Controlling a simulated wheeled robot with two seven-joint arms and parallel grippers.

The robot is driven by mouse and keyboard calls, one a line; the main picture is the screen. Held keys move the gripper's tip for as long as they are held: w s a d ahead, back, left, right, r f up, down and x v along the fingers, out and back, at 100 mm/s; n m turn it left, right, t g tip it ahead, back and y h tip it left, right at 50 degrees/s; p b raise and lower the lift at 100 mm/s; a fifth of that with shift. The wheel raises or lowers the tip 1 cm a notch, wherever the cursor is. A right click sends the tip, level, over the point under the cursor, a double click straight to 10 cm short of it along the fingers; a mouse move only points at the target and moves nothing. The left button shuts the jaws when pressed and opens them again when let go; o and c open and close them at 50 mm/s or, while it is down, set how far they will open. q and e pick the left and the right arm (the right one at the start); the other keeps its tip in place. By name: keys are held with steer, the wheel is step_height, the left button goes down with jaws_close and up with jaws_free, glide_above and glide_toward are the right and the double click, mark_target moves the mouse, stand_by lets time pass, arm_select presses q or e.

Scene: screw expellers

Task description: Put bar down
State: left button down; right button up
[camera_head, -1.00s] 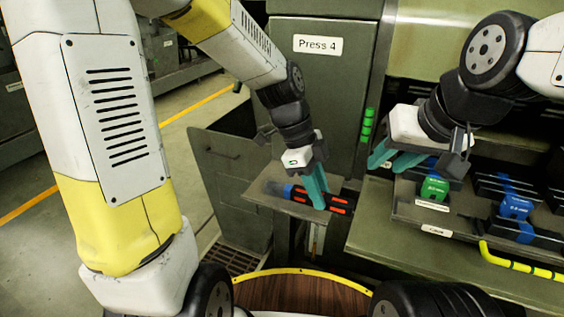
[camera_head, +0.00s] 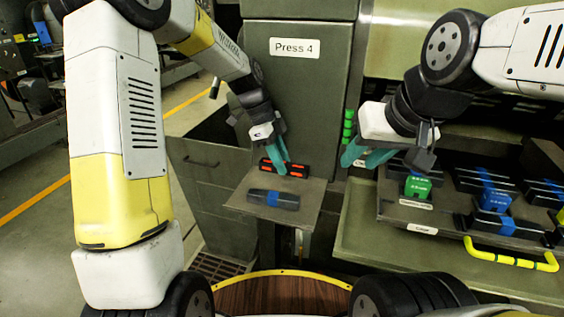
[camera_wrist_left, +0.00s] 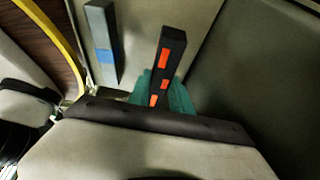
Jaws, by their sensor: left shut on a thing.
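A black bar with orange marks (camera_head: 296,170) is in my left gripper (camera_head: 274,170), over the far edge of a small grey shelf (camera_head: 304,196) below the Press 4 label. In the left wrist view the bar (camera_wrist_left: 167,62) stands out between the teal fingers (camera_wrist_left: 164,92), which are shut on it. I cannot tell whether the bar touches the shelf. A dark bar with a blue band (camera_head: 273,199) lies on the shelf, nearer than the held bar and apart from it. My right gripper (camera_head: 365,154) is open and empty, right of the shelf.
The press cabinet (camera_head: 297,90) stands behind the shelf. The shelf's front right is bare.

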arm_select(q)
steer(key=shift+f, duration=1.65)
steer(key=shift+f, duration=0.1)
steer(key=c, duration=1.2)
jaws_free()
steer(key=shift+f, duration=0.1)
steer(key=shift+o, duration=0.2)
